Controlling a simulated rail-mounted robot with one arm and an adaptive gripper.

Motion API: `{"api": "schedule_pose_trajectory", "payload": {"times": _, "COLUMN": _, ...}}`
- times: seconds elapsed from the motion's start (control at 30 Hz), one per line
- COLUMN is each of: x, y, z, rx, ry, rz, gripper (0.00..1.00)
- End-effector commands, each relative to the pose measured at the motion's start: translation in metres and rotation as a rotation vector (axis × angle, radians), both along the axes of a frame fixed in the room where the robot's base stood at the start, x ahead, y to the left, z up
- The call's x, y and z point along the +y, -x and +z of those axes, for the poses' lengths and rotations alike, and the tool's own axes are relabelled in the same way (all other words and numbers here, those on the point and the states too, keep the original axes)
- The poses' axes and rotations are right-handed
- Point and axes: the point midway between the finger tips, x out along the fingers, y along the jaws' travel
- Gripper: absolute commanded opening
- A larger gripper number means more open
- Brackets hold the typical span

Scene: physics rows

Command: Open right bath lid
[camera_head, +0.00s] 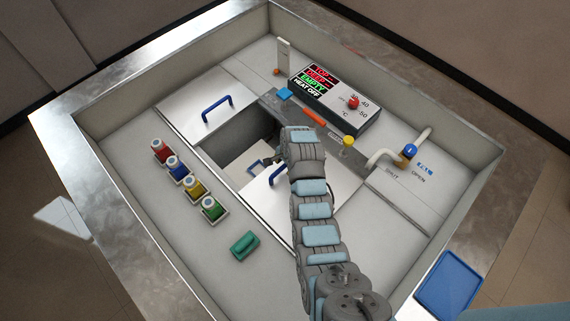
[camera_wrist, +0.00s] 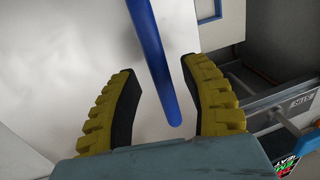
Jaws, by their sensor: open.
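The right bath lid (camera_head: 258,203) is a flat pale panel with a blue bar handle (camera_head: 279,177). The lid lies over the right bath, partly hidden behind my arm. In the wrist view the blue handle (camera_wrist: 153,62) runs between the two yellow, ribbed fingers of my gripper (camera_wrist: 160,74). The fingers are apart, with a gap on each side of the bar. In the head view my arm hides most of the gripper near the handle.
The left lid (camera_head: 205,110) has its own blue handle (camera_head: 216,103). A dark opening (camera_head: 240,135) lies between the lids, with another blue handle (camera_head: 255,166) inside. A control box (camera_head: 334,97) and a pale tap (camera_head: 386,155) stand behind. Several coloured bottles (camera_head: 186,180) stand left.

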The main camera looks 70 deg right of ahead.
Motion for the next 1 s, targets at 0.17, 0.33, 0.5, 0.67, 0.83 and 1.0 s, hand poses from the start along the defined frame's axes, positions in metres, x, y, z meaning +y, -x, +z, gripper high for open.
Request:
{"api": "schedule_pose_trajectory", "payload": {"times": 0.17, "x": -0.001, "y": -0.0009, "z": -0.0024, "rx": -0.001, "ry": 0.003, "rz": 0.0, "gripper": 0.45}}
{"api": "schedule_pose_trajectory", "payload": {"times": 0.33, "x": -0.0009, "y": -0.0009, "z": -0.0025, "rx": -0.001, "ry": 0.003, "rz": 0.0, "gripper": 0.45}}
{"api": "schedule_pose_trajectory", "payload": {"times": 0.5, "x": -0.0009, "y": -0.001, "z": -0.0024, "rx": -0.001, "ry": 0.003, "rz": 0.001, "gripper": 0.17}}
{"api": "schedule_pose_trajectory", "payload": {"times": 0.67, "x": -0.0007, "y": -0.001, "z": -0.0026, "rx": -0.001, "ry": 0.002, "rz": 0.001, "gripper": 0.0}}
{"api": "schedule_pose_trajectory", "payload": {"times": 0.83, "x": -0.0006, "y": -0.0009, "z": -0.0031, "rx": 0.0, "ry": 0.001, "rz": 0.001, "gripper": 0.0}}
{"api": "schedule_pose_trajectory", "payload": {"times": 1.0, "x": -0.0029, "y": 0.0032, "z": -0.0036, "rx": -0.001, "ry": 0.001, "rz": -0.006, "gripper": 0.0}}
